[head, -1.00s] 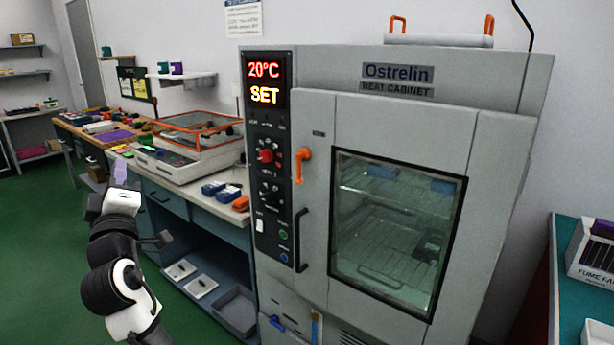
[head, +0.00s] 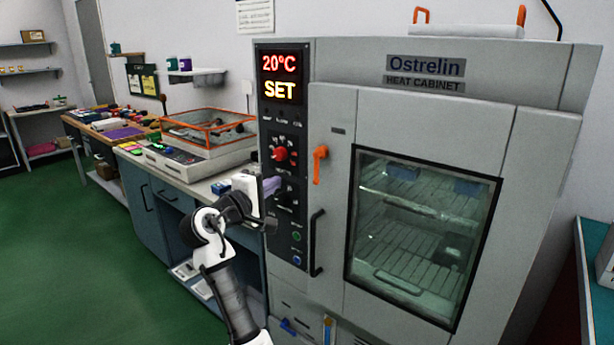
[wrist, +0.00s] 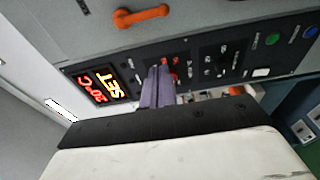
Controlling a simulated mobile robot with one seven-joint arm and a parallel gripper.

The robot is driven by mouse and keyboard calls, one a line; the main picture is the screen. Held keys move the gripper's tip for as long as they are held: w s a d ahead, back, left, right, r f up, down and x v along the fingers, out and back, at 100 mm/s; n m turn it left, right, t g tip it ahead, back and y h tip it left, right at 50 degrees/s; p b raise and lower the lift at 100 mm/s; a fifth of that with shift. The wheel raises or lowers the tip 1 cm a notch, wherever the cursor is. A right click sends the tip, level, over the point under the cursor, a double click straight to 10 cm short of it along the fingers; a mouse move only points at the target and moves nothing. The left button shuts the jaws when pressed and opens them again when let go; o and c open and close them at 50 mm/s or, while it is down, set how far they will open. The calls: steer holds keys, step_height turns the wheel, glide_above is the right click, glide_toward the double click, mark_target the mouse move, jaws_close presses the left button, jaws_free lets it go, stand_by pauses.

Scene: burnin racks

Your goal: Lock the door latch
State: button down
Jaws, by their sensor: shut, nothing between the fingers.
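The orange door latch handle (head: 319,165) is on the left edge of the heat cabinet's closed door, hanging roughly vertical in the head view. It also shows as an orange lever (wrist: 143,17) at the top of the wrist view. My gripper (head: 272,186) is in front of the control panel, left of and a little below the latch, apart from it. In the wrist view its purple fingers (wrist: 157,88) are together and empty, over the panel's red knob area. The heat cabinet door (head: 340,265) has a glass window showing wire racks inside.
A black door handle (head: 317,243) stands below the latch. The control panel (head: 285,120) with display, knobs and buttons lies left of the door. A workbench with an orange-framed case (head: 208,130) stands at left. Green floor is open in front.

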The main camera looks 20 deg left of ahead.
mark_target(328, 155)
steer(key=w+d+p, duration=0.4)
steer(key=w+d, duration=0.1)
steer(key=w, duration=0.2)
steer(key=shift+w+d, duration=0.2)
steer(key=shift+w, duration=0.15)
